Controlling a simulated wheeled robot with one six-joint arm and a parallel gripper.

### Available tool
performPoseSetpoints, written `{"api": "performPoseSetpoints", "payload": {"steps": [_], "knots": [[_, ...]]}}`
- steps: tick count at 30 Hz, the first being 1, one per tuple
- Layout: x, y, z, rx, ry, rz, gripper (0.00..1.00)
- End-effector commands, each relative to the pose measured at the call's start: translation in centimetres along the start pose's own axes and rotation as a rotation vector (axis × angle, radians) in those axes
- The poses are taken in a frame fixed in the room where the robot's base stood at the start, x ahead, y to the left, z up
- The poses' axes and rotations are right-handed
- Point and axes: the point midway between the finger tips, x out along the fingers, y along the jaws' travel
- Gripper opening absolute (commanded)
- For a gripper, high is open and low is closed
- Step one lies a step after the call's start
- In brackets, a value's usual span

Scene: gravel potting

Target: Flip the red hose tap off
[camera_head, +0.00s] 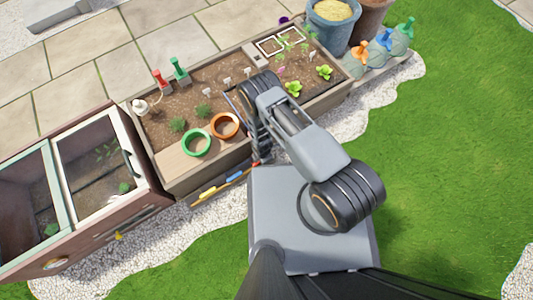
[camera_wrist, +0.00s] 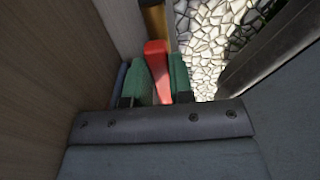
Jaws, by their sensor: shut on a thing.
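The red tap lever (camera_wrist: 156,62) stands between the green finger pads of my gripper (camera_wrist: 161,82) in the wrist view. The pads are closed on its two sides. A brass-coloured part (camera_wrist: 155,20) shows just beyond the lever. In the head view a small bit of red (camera_head: 256,163) shows by the front wall of the planter, beside my gripper, which points down there. My arm hides much of this spot, and the tap's body is mostly out of sight.
The wooden planter (camera_head: 175,185) holds soil, seedlings, a green pot ring (camera_head: 196,143) and an orange one (camera_head: 225,125). Colored tools (camera_head: 222,182) lie along its front ledge. A cold frame (camera_head: 125,130) stands left. White gravel (camera_head: 165,232) and grass (camera_head: 450,180) lie in front.

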Motion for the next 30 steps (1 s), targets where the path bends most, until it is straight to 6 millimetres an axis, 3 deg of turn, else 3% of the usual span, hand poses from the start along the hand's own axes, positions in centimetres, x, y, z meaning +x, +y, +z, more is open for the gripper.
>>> {"api": "performPoseSetpoints", "payload": {"steps": [14, 15, 21, 30], "knots": [[0.01, 0.19, -0.24, -0.02, 0.0, 0.003, 0.0], [0.01, 0.19, -0.23, -0.02, 0.0, 0.003, 0.25], [0.0, 0.13, -0.21, -0.017, 0.0, 0.002, 0.44], [-0.23, 0.09, -0.19, -0.015, 0.0, 0.001, 0.47]]}}
